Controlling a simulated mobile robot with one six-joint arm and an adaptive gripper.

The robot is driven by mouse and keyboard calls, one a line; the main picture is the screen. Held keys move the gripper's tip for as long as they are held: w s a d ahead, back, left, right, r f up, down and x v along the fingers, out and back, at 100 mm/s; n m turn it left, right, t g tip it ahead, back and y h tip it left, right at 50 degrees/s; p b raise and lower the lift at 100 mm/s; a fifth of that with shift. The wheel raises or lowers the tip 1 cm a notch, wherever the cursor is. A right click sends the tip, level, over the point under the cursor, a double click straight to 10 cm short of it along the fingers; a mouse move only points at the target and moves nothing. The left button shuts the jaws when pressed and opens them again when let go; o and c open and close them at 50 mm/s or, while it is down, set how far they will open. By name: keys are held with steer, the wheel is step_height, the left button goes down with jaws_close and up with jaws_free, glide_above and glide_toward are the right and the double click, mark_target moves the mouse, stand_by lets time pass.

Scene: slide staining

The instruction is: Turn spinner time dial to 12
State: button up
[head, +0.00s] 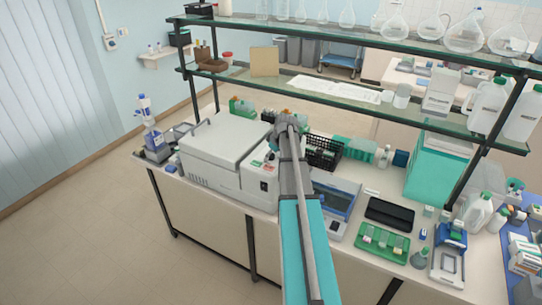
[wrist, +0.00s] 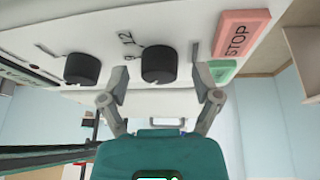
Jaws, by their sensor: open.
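The spinner is a large white machine with a grey-white lid (head: 222,139) on the bench in the head view. Its front panel (head: 262,182) shows small dark dials and a red spot beside my arm. In the wrist view the panel is close, with two black round dials. One dial (wrist: 158,63) lies between the spread fingertips of my gripper (wrist: 158,78), with a gap visible on each side. The other dial (wrist: 82,68) is left of the left finger. Printed figures by the dials are partly legible; I cannot tell the dial's setting. In the head view my arm hides the gripper.
A red STOP button (wrist: 241,35) and a green button (wrist: 223,70) are right of my gripper in the wrist view. On the bench, a black basket (head: 324,154) and a blue-fronted device (head: 335,200) stand right of my arm. A glass shelf (head: 350,100) spans above.

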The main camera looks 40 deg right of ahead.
jaws_close()
steer(key=shift+m, duration=0.3)
steer(key=m+h, duration=0.1)
steer(key=m, duration=0.2)
steer(key=shift+a+m+h, duration=0.15)
steer(key=shift+m+h, duration=0.15)
steer(key=shift+h, duration=0.1)
steer(key=m+h, duration=0.1)
steer(key=m, duration=0.1)
steer(key=m+g, duration=0.1)
steer(key=m, duration=0.2)
steer(key=shift+h, duration=0.4)
steer(key=m+g, duration=0.1)
steer(key=m, duration=0.2)
steer(key=m+h, duration=0.1)
steer(key=m, duration=0.2)
steer(key=shift+w+g, duration=0.2)
steer(key=shift+g, duration=0.2)
steer(key=m+g, duration=0.1)
steer(key=m, duration=0.3)
steer(key=shift+m+g+h, duration=0.4)
